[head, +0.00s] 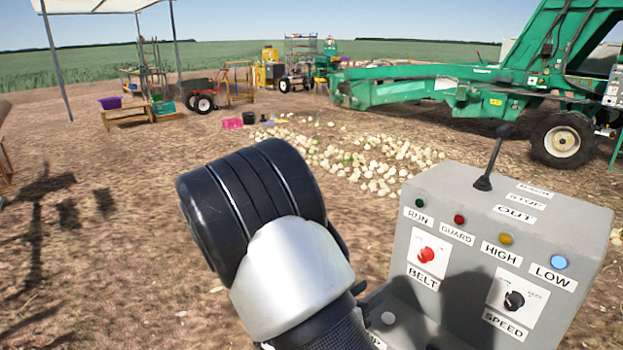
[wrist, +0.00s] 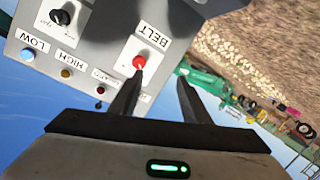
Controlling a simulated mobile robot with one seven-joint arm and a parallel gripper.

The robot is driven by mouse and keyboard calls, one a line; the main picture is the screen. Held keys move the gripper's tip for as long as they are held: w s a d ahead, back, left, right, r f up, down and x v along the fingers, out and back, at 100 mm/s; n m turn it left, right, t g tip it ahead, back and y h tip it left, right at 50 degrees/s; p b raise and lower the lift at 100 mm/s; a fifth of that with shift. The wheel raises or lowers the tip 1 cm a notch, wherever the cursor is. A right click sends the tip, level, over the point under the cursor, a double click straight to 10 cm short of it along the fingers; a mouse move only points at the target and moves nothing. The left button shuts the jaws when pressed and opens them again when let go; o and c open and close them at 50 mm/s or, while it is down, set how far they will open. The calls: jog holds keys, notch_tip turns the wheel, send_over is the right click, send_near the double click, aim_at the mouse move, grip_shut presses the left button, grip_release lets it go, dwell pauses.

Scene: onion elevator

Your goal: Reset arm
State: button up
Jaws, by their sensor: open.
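My arm rises in the lower middle of the head view and ends low by the control box; my gripper's fingers are hidden there. In the wrist view my gripper (wrist: 160,98) is open, its two dark fingers apart with nothing held between them. One fingertip appears in line with the red belt button (wrist: 139,62) on the grey control box (wrist: 100,35); I cannot tell whether it touches. In the head view the control box (head: 600,235) stands at the lower right, with its red belt button (head: 426,254) and speed knob (head: 514,300) visible.
A black lever (head: 490,165) stands up from the box top. The green elevator machine (head: 430,85) stands behind at the right. A pile of onions (head: 365,160) lies on the ground in the middle. Open dirt (head: 110,250) lies to the left.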

jog(key=w+a+r+y+p, duration=0.2)
jog(key=w+a+r+y, duration=0.2)
jog(key=a+r+y, duration=0.4)
jog(key=s+a+r+n+g+y+p, duration=0.1)
jog(key=s+a+r+n+y+p, duration=0.15)
jog(key=s+r+y, duration=0.65)
jog(key=s+d+r+n+g+h+p, duration=0.1)
jog(key=s+d+r, duration=0.3)
jog(key=s, duration=0.5)
jog(key=s+d+r+n+g+h+p, duration=0.1)
jog(key=s+d+r+g+h, duration=0.2)
jog(key=s, duration=0.6)
jog(key=shift+d+r+h, duration=0.35)
jog(key=shift+d+h, duration=0.35)
jog(key=shift+d, duration=0.1)
